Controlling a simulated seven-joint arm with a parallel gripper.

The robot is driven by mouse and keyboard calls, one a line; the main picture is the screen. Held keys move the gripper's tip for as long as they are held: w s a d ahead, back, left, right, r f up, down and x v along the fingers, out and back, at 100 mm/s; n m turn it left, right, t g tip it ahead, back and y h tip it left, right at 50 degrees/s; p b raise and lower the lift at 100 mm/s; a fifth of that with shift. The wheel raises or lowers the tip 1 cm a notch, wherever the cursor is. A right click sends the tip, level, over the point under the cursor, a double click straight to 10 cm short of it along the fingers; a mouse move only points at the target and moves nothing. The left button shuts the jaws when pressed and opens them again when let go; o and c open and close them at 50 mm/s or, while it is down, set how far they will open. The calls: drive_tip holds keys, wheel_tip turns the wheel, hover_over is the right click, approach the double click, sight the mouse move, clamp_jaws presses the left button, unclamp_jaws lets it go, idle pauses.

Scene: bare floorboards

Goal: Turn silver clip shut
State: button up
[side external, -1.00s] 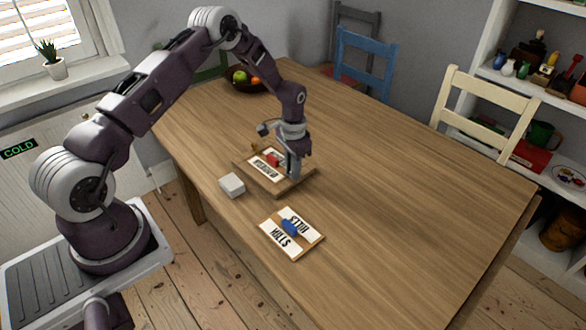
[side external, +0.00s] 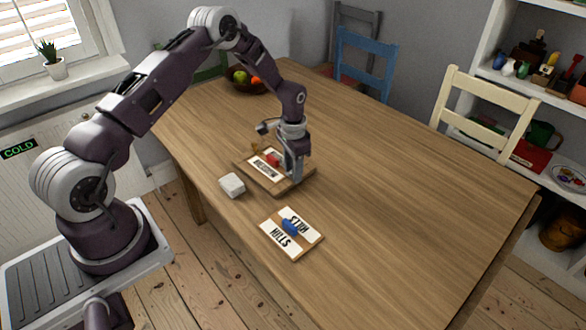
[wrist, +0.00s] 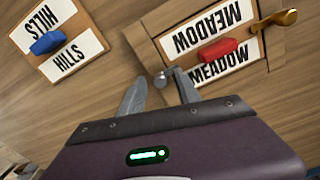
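The silver clip (wrist: 161,79) shows in the wrist view as a small round knob at the near left corner of the framed board (wrist: 142,40) with the MEADOW labels. My gripper (wrist: 158,90) is open, with a finger on each side of the knob; I cannot tell whether either touches it. In the side view my gripper (side external: 294,178) points down at the board's near right edge and hides the clip. A red handle (wrist: 217,50) sits in the middle of the board. A brass clip (wrist: 276,20) is at its other end.
A loose HILLS panel (wrist: 80,50) with a blue handle (wrist: 47,43) lies flat nearby. A fruit bowl (side external: 238,82) is at the table's far end. The table's right half is clear.

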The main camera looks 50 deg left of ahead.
wheel_tip(320, 180, up, 7)
drive_tip(key=shift+r, duration=0.1)
idle(0.3)
drive_tip(key=s+d+r+t, duration=0.1)
drive_tip(key=s+d+r, duration=0.25)
drive_tip(key=r, duration=0.45)
drive_tip(key=s+d+r+n+t+y, duration=0.15)
drive_tip(key=s+r, duration=0.25)
drive_tip(key=r, duration=0.4)
drive_tip(key=s+d+r+m+h, duration=0.1)
drive_tip(key=s+d+r, duration=0.25)
drive_tip(key=r, duration=0.45)
drive_tip(key=s+d+r+n+t, duration=0.1)
drive_tip(key=s+d+r, duration=0.1)
drive_tip(key=s, duration=0.8)
drive_tip(key=s+d+r+n+t, duration=0.1)
drive_tip(key=s+d+t, duration=0.1)
drive_tip(key=s, duration=0.9)
drive_tip(key=shift+d+r, duration=0.25)
drive_tip(key=shift+r, duration=0.15)
